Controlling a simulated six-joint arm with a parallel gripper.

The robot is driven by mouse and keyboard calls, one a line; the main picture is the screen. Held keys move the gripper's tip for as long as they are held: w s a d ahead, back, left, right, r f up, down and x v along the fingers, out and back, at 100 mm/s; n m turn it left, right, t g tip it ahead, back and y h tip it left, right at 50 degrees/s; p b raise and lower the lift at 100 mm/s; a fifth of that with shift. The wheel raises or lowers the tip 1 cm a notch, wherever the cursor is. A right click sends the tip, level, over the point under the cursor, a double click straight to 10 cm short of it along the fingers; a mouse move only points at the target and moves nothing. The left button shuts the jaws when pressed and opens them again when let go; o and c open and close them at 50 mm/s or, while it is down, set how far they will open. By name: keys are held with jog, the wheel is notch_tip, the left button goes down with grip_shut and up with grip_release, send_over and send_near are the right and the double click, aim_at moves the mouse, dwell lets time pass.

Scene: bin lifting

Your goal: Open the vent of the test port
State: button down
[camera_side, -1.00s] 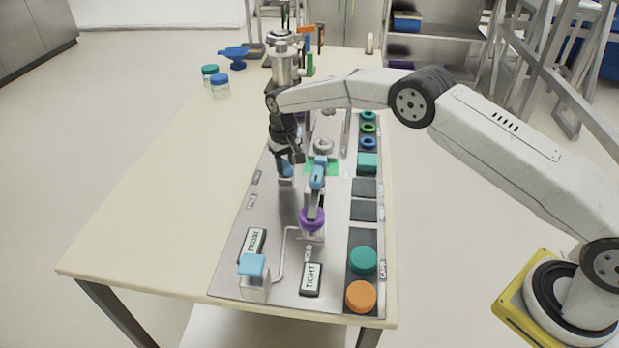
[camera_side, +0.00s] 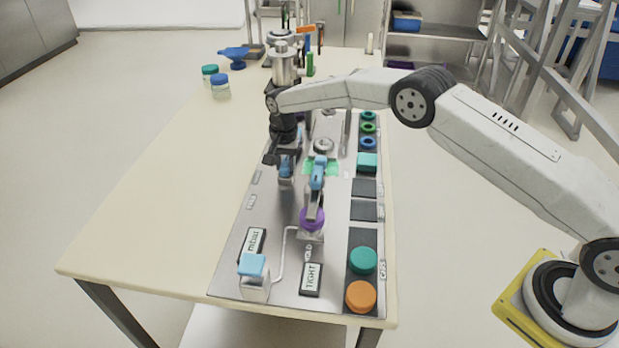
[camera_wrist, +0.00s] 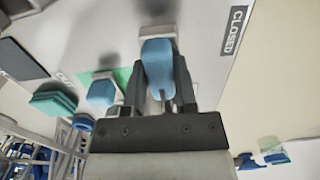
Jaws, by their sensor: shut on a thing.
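The vent's blue handle (camera_wrist: 158,66) lies between the fingers of my gripper (camera_wrist: 159,84) in the wrist view. My gripper is shut on it. A CLOSED label (camera_wrist: 234,30) is on the panel to the right of the handle. In the side view the blue handle (camera_side: 286,168) is partly hidden under my gripper (camera_side: 281,156), at the panel's left edge. The test port's purple collar (camera_side: 312,218) stands nearer the front, with a blue lever clamp (camera_side: 317,178) behind it.
The metal panel (camera_side: 230,277) carries a mbar display (camera_side: 254,244), a TIGHT display (camera_side: 311,279) and a blue-topped block (camera_side: 252,266). Caps and rings line its right side, including a green cap (camera_side: 362,260) and an orange cap (camera_side: 360,296).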

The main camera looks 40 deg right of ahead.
aim_at(286, 163)
dwell(0.3)
jog(key=shift+c, duration=2)
grip_release()
jog(key=shift+r, duration=0.15)
jog(key=shift+r, duration=3.8)
jog(key=shift+d, duration=0.1)
jog(key=s+d+r+n+t, duration=0.1)
jog(key=s+d+n, duration=0.2)
jog(key=s, duration=0.8)
jog(key=s+d+n, duration=0.2)
jog(key=s+n, duration=0.1)
jog(key=s, duration=0.8)
jog(key=s+d+r+n+t, duration=0.1)
jog(key=s+d+n, duration=0.2)
jog(key=s, duration=0.9)
jog(key=shift+d+r+t, duration=0.3)
jog(key=shift+d+r, duration=0.05)
